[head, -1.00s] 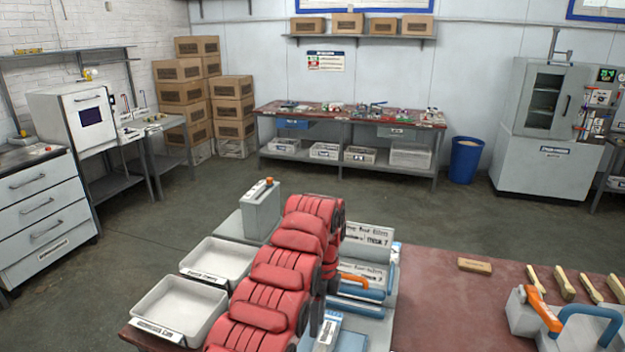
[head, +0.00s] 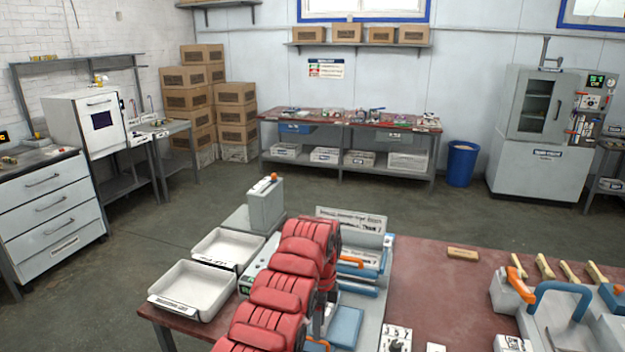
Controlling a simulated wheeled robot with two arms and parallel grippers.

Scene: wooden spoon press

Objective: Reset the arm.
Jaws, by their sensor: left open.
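My red left arm (head: 283,291) reaches up from the bottom over the near table. Its left gripper (head: 326,283) is open, mostly hidden behind the arm's segments, beside the grey press (head: 371,311) with blue and orange handles. I see nothing held in it, though the view of its fingers is poor. My right gripper is out of view. Several wooden pieces like spoon handles (head: 545,267) lie at the right of the table, behind a second grey device (head: 563,316) with a blue handle.
Two white trays (head: 192,287) stand on the left of the reddish table (head: 440,285). A grey box (head: 265,207) with an orange knob is behind them. A small wooden block (head: 463,254) lies at the table's back edge. The table's middle is clear. Open floor lies beyond.

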